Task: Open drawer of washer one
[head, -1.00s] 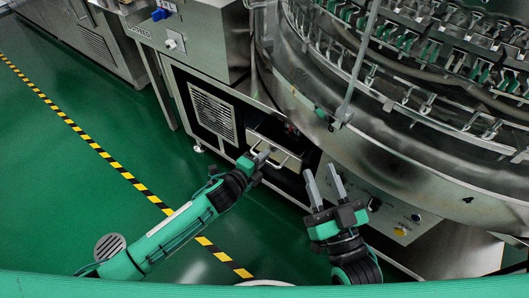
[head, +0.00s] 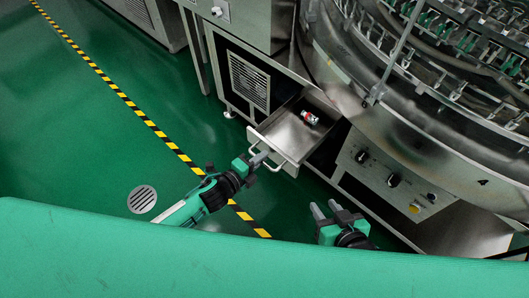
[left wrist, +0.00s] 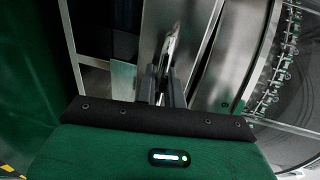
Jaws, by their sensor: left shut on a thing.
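The drawer (head: 286,130) of the washer (head: 345,130) stands pulled out, a shallow metal tray open at the top. A small red, white and dark cylinder (head: 309,117) lies inside it. My left gripper (head: 263,157) is shut on the drawer's handle (head: 279,167) at the front of the drawer. In the left wrist view, the left fingers (left wrist: 163,86) are close together at a shiny metal bar; the exact contact is hard to see. My right gripper (head: 325,210) is empty, its fingers apart, right of and nearer than the drawer.
A panel with knobs (head: 393,180) is right of the drawer, and a vented panel (head: 249,82) is left of it. The round machine with many clamps (head: 455,80) rises above.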

